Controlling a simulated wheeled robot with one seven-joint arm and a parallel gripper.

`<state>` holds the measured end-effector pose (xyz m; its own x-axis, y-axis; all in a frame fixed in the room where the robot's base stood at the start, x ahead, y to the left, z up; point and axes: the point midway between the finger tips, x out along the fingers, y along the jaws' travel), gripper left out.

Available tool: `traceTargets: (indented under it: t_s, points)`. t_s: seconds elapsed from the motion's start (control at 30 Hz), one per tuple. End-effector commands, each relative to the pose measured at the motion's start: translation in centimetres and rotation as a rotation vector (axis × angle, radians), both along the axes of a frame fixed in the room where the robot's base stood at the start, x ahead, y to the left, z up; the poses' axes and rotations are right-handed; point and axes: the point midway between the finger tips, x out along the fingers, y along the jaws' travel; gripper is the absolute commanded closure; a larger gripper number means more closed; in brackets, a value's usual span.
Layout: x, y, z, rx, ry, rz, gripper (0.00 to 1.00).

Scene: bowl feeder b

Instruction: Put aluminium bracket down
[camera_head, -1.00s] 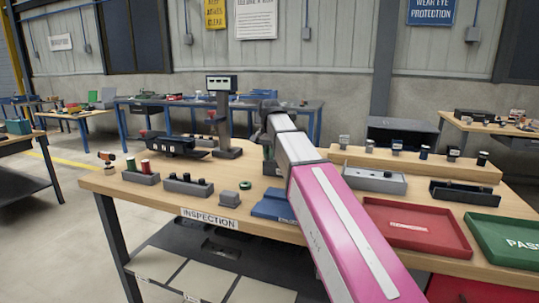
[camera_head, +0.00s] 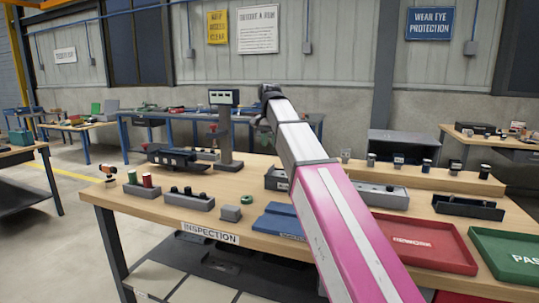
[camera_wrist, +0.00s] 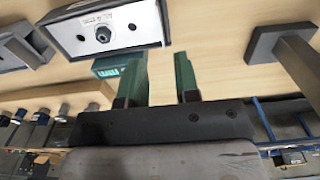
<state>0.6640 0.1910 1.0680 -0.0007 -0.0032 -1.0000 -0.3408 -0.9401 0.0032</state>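My gripper (camera_wrist: 162,82) shows in the wrist view with two green-tipped fingers apart. Bare wooden tabletop shows between them, and nothing is visible in their grasp. In the head view my gripper (camera_head: 266,128) is small and dark at the far end of my raised arm, above the back part of the inspection table (camera_head: 160,213). I cannot pick out the aluminium bracket with certainty in either view.
A grey box with a white face and black knob (camera_wrist: 104,32) is near the fingers. A post on a square foot (camera_wrist: 280,42) stands right. A red tray (camera_head: 448,258), a green tray (camera_head: 490,236) and a blue block (camera_head: 272,228) lie along the table front.

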Motion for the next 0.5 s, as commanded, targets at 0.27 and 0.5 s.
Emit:
traceTargets:
  t_s: [0.27,0.5]
  points:
    - [0.0,0.0,2.3,0.000,0.000,0.000,0.71]
    - [0.0,0.0,2.4,-0.001,0.000,0.000,0.71]
